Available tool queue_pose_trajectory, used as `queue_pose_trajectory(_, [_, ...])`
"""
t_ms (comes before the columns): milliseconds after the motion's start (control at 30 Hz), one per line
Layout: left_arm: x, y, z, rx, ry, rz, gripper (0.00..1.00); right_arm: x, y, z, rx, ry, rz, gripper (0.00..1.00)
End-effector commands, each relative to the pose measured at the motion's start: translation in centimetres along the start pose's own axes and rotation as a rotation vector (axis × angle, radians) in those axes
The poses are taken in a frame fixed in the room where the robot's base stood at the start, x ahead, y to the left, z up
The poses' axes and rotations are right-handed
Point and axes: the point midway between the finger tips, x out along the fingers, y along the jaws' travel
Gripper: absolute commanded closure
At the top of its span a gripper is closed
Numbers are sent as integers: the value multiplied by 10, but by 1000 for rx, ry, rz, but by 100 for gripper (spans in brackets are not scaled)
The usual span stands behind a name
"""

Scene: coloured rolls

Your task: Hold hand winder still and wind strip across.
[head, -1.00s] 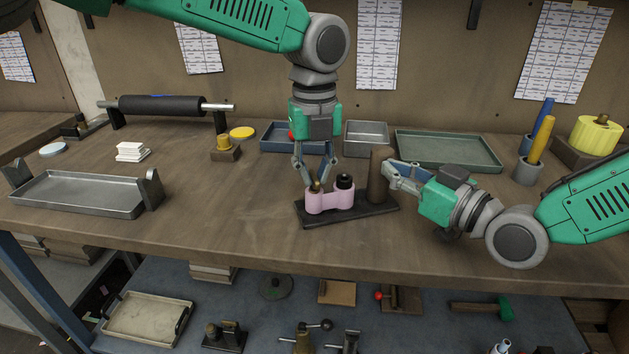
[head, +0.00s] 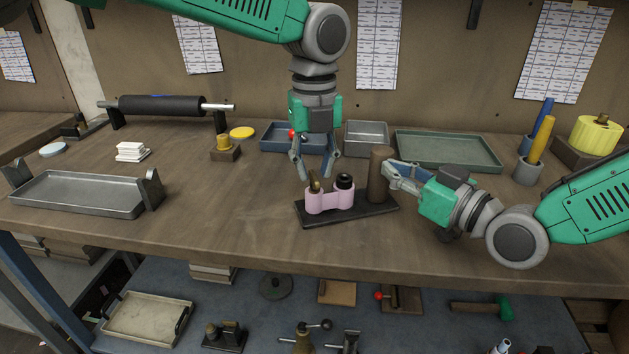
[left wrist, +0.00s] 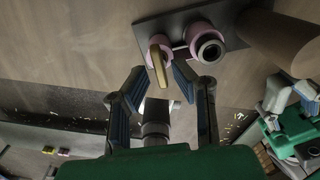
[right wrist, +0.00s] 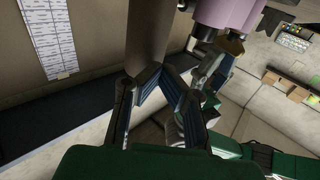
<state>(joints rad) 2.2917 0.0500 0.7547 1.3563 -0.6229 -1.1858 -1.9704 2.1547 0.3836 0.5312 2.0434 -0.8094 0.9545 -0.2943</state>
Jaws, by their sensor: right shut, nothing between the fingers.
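The hand winder is a dark flat base (head: 378,209) on the bench, with two spools joined by a pink strip (head: 330,204). The left spool has a brass handle (head: 314,184), also seen in the left wrist view (left wrist: 158,66). The right spool has a black core (head: 345,181). An upright brown post (head: 379,177) stands at the base's right end. My left gripper (head: 314,174) is open and empty just above the left spool, pointing down. My right gripper (head: 389,176) is shut at the post's right side, its tips close against it in the right wrist view (right wrist: 153,80); contact is unclear.
Behind the winder stand a blue tray (head: 270,145), a small grey tray (head: 366,149) and a green tray (head: 448,167). A yellow roll (head: 596,134) and upright handles in cups stand at right. A metal tray (head: 80,211) lies at left.

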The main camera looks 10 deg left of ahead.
Motion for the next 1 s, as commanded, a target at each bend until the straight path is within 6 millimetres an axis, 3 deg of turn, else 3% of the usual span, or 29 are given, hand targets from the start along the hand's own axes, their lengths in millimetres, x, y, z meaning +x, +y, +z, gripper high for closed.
queue_pose_trajectory(533, [-44,0,0,0,0,-1,78,0,0,0,0,0,0,100])
queue_pose_trajectory(1000, [-48,0,0,1,1,0,76,0,0,0,0,0,0,100])
